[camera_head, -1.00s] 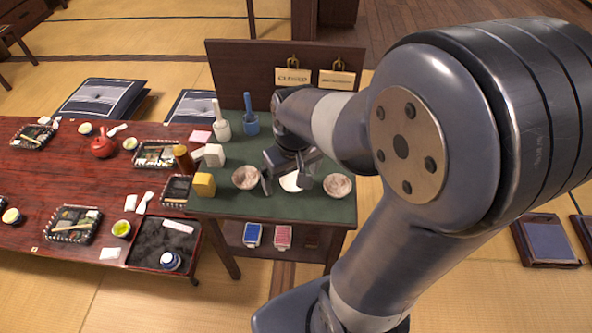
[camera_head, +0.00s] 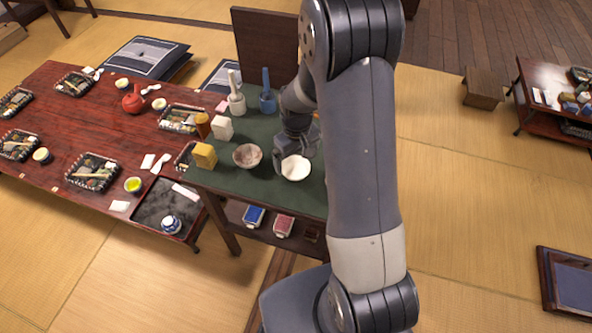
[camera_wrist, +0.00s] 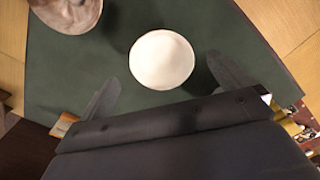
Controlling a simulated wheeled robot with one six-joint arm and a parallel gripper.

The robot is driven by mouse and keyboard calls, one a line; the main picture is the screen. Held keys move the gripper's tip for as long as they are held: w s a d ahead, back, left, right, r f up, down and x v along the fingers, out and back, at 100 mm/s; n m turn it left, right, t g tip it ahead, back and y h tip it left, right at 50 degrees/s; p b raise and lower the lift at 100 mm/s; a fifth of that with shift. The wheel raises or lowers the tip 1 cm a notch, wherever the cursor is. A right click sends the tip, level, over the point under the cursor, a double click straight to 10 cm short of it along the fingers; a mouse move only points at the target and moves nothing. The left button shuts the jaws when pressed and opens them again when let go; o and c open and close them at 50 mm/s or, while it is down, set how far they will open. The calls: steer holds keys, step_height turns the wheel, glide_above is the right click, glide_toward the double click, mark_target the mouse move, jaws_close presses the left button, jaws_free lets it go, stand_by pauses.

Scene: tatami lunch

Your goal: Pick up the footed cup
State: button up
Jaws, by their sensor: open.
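The likely footed cup is a pale white, round cup (camera_head: 296,169) on the green-topped side table (camera_head: 232,184). In the wrist view the cup (camera_wrist: 162,60) is seen from above, between and just ahead of my fingers. Its foot is hidden. My gripper (camera_wrist: 163,70) is open, with a dark finger on each side of the cup and visible gaps between. In the head view my gripper (camera_head: 294,150) is at the cup's far side, and my arm covers the right part of the table.
A brown mottled bowl (camera_head: 247,155) stands left of the cup. A low red table (camera_head: 60,125) with trays adjoins at left.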

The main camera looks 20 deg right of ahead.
mark_target(295, 172)
steer(key=shift+w+a+f+p, duration=0.1)
steer(key=shift+f+p, duration=0.25)
steer(key=shift+f, duration=1.1)
steer(key=shift+w+a+f+p, duration=0.1)
steer(key=shift+f+p, duration=0.2)
steer(key=shift+f, duration=1.1)
steer(key=c, duration=1)
steer(key=shift+r, duration=0.15)
